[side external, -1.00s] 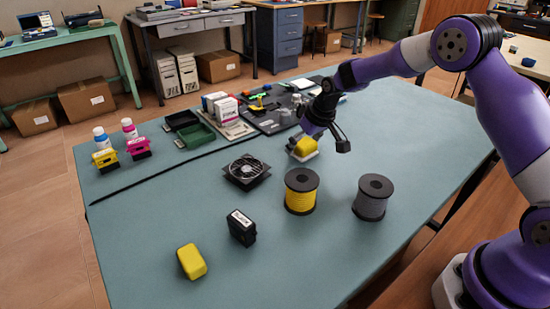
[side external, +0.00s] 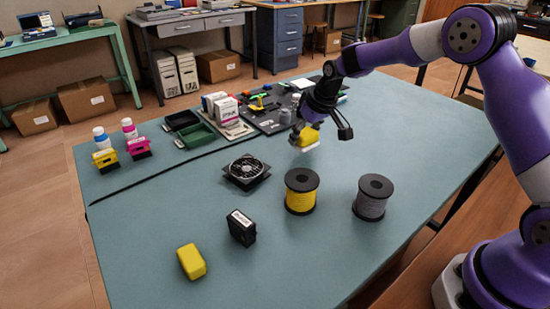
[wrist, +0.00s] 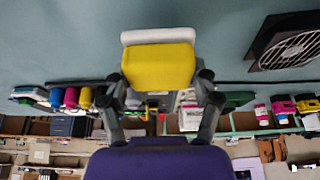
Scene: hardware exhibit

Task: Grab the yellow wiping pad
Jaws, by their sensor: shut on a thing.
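The yellow wiping pad (side external: 306,136) has a white layer along one face. It is held above the teal table, tilted, with its white side down in the side view. In the wrist view the pad (wrist: 158,66) sits between the two fingertips of my gripper (wrist: 160,77), its white strip at the far edge. My gripper (side external: 320,132) is shut on it. Part of the pad is hidden behind the fingers in the side view. A separate plain yellow block (side external: 191,262) lies on the table at the front left.
A yellow spool (side external: 301,192) and a grey spool (side external: 372,198) stand in front of my gripper. A black fan (side external: 246,172) and a black box (side external: 241,228) are to the left. A dark mat (side external: 270,122) with tools lies behind. The table's right side is clear.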

